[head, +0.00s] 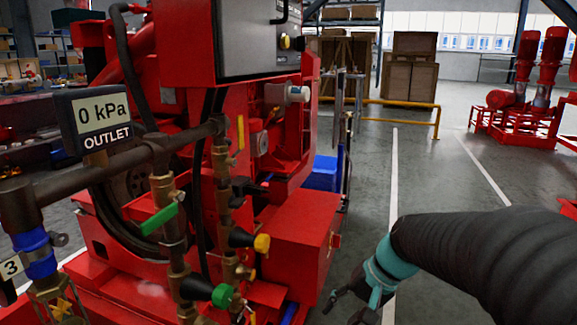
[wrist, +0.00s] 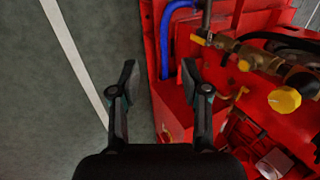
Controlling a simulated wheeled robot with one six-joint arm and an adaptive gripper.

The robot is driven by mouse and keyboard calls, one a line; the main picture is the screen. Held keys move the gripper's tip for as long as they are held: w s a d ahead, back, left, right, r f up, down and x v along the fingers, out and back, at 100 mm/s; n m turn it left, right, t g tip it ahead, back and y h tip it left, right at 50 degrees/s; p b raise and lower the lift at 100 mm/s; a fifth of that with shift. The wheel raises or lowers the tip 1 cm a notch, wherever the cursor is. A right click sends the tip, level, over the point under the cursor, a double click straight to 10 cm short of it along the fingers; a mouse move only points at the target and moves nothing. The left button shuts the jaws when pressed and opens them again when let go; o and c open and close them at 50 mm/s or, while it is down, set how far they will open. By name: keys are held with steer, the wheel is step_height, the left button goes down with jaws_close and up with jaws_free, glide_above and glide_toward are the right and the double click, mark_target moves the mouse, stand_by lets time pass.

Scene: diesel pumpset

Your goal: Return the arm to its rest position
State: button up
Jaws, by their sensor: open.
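My arm (head: 470,250) reaches in from the right edge of the head view, dark with a teal band near the wrist. My gripper (head: 338,300) hangs low beside the red pumpset base, partly cut off by the bottom edge. In the wrist view my gripper (wrist: 158,78) is open, its two dark fingers wide apart with nothing between them. The fingers point over the edge of the red pumpset (wrist: 152,35) and the grey floor. I cannot tell the exact gap to the red metal.
The red pumpset (head: 300,235) fills the left and middle, with a gauge display (head: 95,118) reading 0 kPa, a green-handled valve (head: 158,218) and a yellow knob (head: 262,243). A yellow rail (head: 400,103) and crates (head: 410,75) stand behind.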

steer(key=s+d+r+n+t+h+p, duration=0.2)
steer(key=s+r+p, duration=0.1)
steer(key=s+r, duration=0.2)
steer(key=s+d+r+n+t+h+p, duration=0.1)
steer(key=s+d+r+n+h+p, duration=0.1)
steer(key=s+r, duration=0.4)
steer(key=s+h+p, duration=0.1)
steer(key=s, duration=0.2)
steer(key=shift+s+d+t, duration=0.4)
stand_by(1.0)
